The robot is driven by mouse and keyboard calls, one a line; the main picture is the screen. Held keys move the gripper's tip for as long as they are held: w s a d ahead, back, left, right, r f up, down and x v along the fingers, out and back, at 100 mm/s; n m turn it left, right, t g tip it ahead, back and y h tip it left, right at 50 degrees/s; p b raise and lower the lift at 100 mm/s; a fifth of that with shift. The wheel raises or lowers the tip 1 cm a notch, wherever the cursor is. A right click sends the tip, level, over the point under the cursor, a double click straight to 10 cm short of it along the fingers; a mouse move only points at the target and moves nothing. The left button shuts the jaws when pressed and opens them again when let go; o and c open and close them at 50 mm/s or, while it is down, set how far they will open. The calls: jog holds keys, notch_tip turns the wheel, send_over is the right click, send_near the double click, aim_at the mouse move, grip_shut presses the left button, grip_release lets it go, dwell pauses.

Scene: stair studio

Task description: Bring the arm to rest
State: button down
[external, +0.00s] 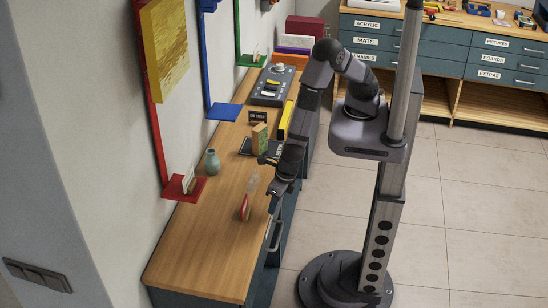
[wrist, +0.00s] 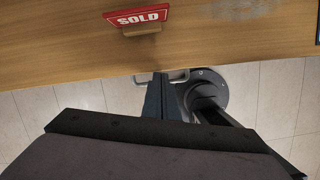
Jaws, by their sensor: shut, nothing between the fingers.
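My gripper (external: 273,189) hangs beside the front edge of the wooden counter (external: 205,235) in the external view, with its fingers shut and nothing between them. In the wrist view the sign (wrist: 137,17) reads SOLD, and the counter (wrist: 60,40) fills the top of the picture.
A green vase (external: 211,162), a small box (external: 259,137) and a control panel (external: 272,85) stand on the counter. Red (external: 184,190), blue (external: 224,112) and green wall shelves are to the left. A drawer cabinet (external: 500,60) is at the back; the tiled floor (external: 470,200) is clear at right.

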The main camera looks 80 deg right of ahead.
jog(key=w+d+r+m, duration=0.1)
jog(key=d+m, duration=0.1)
jog(key=w+d+r+m, duration=0.2)
jog(key=d, duration=0.1)
jog(key=w+d+r+m, duration=0.1)
jog(key=d+m, duration=0.1)
jog(key=shift+w+d+r+m+h, duration=0.25)
jog(key=shift+r+m+h, duration=0.05)
jog(key=shift+r, duration=0.05)
jog(key=d+r+m+g, duration=0.1)
jog(key=d+r+m, duration=0.3)
jog(key=d+m, duration=0.4)
jog(key=d+r+m+g, duration=0.1)
jog(key=d+r+m, duration=0.3)
jog(key=d+m, duration=0.4)
jog(key=s+d+r+m+y, duration=0.1)
jog(key=s+d+r+m, duration=0.2)
jog(key=s+d+m, duration=0.4)
jog(key=m, duration=0.3)
jog(key=shift+d+g, duration=0.35)
jog(key=shift+g, duration=0.05)
jog(key=shift+f, duration=0.1)
